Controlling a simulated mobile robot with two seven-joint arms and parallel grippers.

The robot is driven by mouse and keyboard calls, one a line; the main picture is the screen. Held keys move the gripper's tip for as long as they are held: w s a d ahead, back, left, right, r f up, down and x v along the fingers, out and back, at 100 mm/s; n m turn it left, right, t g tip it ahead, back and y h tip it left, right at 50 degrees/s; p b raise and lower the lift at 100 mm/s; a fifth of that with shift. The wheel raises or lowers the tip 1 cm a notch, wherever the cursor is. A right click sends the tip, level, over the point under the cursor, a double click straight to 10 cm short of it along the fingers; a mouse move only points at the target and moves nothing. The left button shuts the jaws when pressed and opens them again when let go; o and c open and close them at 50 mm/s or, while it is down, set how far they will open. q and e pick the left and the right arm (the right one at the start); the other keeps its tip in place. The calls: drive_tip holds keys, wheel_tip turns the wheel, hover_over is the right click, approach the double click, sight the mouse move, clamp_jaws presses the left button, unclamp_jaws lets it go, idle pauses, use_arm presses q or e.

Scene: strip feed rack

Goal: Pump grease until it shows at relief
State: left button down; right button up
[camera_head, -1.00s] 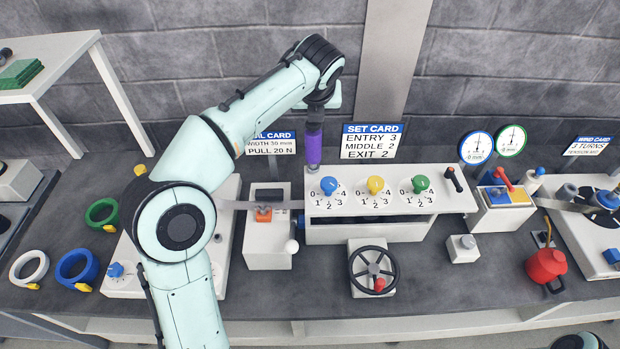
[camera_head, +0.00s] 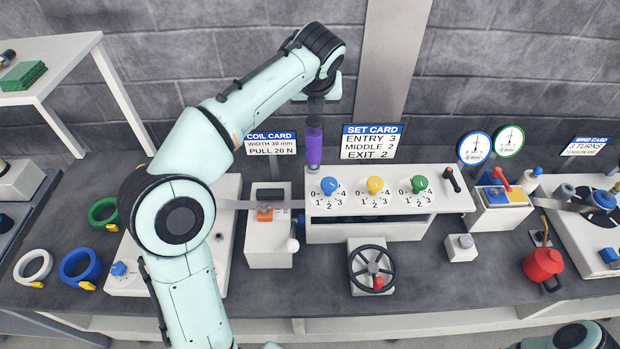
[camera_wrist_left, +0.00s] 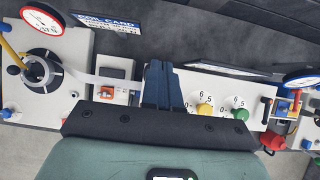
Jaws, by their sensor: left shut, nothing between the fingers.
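A purple cylinder (camera_head: 314,147) stands upright at the back left corner of the white rack (camera_head: 450,203), behind the blue knob (camera_head: 329,185). It looks like the grease pump, though I cannot be sure. My left gripper (camera_head: 316,106) is directly above it, pointing down, shut and empty. I cannot tell whether its tips touch the cylinder. In the left wrist view the dark shut fingers (camera_wrist_left: 163,85) hide the cylinder and the blue knob. I cannot make out a relief outlet or any grease. My right gripper is out of view.
The rack also carries a yellow knob (camera_head: 375,185) and a green knob (camera_head: 419,184). A handwheel (camera_head: 372,268) stands in front. A red can (camera_head: 543,264) is at the right. Coloured rings, including a blue one (camera_head: 80,266), lie at the left. The bench front is mostly clear.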

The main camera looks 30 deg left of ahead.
use_arm(q)
drive_tip(key=shift+w, duration=0.15)
idle(0.3)
drive_tip(key=shift+f, duration=0.7)
drive_tip(key=shift+f+b, duration=0.35)
drive_tip(key=shift+f, duration=0.4)
drive_tip(key=shift+r+p, duration=0.4)
drive_tip(key=shift+r, duration=1.1)
